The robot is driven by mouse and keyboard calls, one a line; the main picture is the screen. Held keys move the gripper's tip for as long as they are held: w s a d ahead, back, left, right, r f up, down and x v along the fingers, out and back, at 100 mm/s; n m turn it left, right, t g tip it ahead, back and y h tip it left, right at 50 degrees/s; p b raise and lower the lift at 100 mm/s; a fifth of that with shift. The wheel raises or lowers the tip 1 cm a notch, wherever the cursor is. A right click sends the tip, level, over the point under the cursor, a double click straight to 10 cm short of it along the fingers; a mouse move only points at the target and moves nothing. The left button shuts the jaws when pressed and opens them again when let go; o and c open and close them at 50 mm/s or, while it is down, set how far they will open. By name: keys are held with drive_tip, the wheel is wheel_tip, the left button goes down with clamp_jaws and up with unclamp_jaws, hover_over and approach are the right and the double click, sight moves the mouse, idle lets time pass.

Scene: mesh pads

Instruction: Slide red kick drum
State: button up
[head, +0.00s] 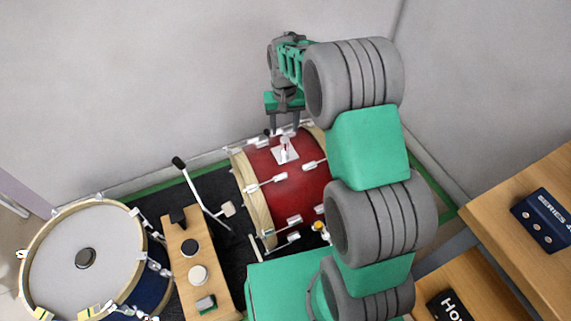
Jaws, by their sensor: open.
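The red kick drum (277,189) lies on its side on a black mat (213,190) in the middle of the head view. It has a pale wood hoop (251,198) on its left, silver lugs and a white square mount on top. My gripper (284,126) is open and points down near the drum's far upper edge. I cannot tell whether its fingers touch the drum. My arm hides the drum's right part.
A blue drum with a white head (62,250) stands at the lower left. A wooden board with knobs (195,250) and a pedal beater (181,164) lie between the drums. Wooden furniture (500,213) with a blue box (543,220) stands right. A grey wall rises behind.

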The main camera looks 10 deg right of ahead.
hover_over(285, 147)
drive_tip(key=w, duration=0.1)
drive_tip(key=f, duration=0.5)
drive_tip(key=shift+w+d+f+b, duration=0.1)
drive_tip(key=shift+d+f+b, duration=0.05)
drive_tip(key=shift+d+b, duration=0.15)
drive_tip(key=f, duration=0.2)
drive_tip(key=f+b, duration=0.1)
drive_tip(key=f, duration=0.1)
drive_tip(key=f+b, duration=0.1)
drive_tip(key=f, duration=0.1)
drive_tip(key=shift+a+f, duration=0.3)
drive_tip(key=shift+f, duration=0.05)
drive_tip(key=shift+d+f, duration=0.1)
drive_tip(key=shift+d, duration=0.05)
drive_tip(key=shift+c, duration=0.9)
clamp_jaws()
